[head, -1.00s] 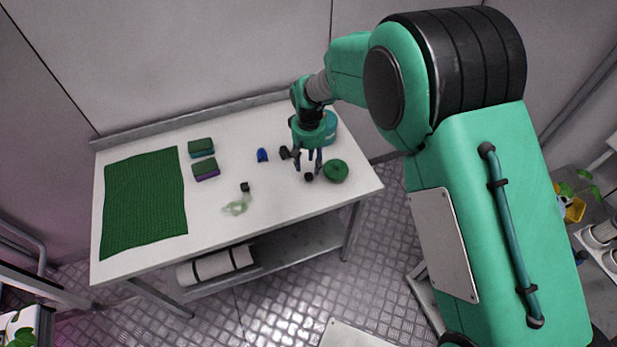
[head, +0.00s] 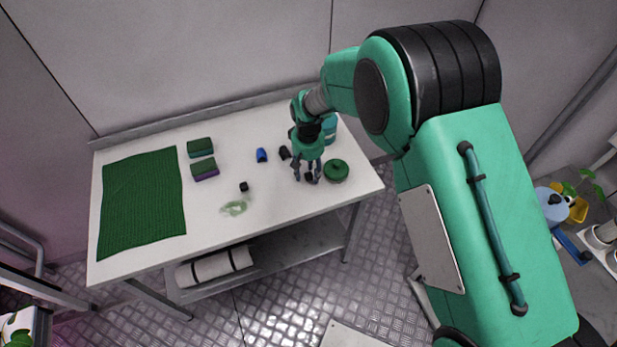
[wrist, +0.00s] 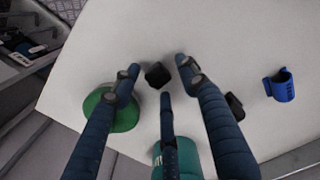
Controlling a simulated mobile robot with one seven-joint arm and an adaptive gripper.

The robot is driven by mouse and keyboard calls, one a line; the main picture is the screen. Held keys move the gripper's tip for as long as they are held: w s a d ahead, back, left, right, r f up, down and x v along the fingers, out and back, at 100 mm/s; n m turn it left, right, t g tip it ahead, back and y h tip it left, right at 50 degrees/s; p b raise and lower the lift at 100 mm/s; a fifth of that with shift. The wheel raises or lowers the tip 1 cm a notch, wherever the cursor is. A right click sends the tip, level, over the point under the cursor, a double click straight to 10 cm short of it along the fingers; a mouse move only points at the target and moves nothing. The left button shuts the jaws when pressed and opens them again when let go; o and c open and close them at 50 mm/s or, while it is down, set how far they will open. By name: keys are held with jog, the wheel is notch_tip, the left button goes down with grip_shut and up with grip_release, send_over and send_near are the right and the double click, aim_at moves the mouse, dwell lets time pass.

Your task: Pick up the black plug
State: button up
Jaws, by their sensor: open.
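A small black block-like piece (head: 308,177), which I take as the black plug, sits on the white table near its right end. It also shows in the wrist view (wrist: 157,75). My gripper (head: 307,181) is directly above and around it, fingers pointing down. In the wrist view the fingers of my gripper (wrist: 160,77) are spread, with the black piece between their tips and a gap on each side. Another black piece (head: 284,152) lies behind and left of the gripper, and a third (head: 244,186) lies further left. Which is the plug is hard to tell.
A round green lidded item (head: 336,170) stands close on the right of the gripper. A teal container (head: 329,127) is behind it. A blue piece (head: 261,155), two sponges (head: 201,147) and a green mat (head: 142,205) lie to the left.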

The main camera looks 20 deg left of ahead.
aim_at(308, 174)
dwell(0.4)
jog(key=c, duration=0.7)
jog(key=shift+r, duration=0.1)
jog(key=shift+r, duration=0.45)
notch_tip(308, 174, up, 3)
jog(key=shift+f+p, duration=0.1)
jog(key=shift+p, duration=0.55)
jog(key=s+d, duration=0.3)
jog(key=s, duration=0.1)
jog(key=s+d+p, duration=0.1)
jog(key=s+d, duration=0.2)
jog(key=s, duration=0.1)
jog(key=s+d+r+p, duration=0.1)
jog(key=s+d, duration=0.3)
jog(key=shift+s+d+r, duration=0.1)
jog(key=shift+s, duration=0.05)
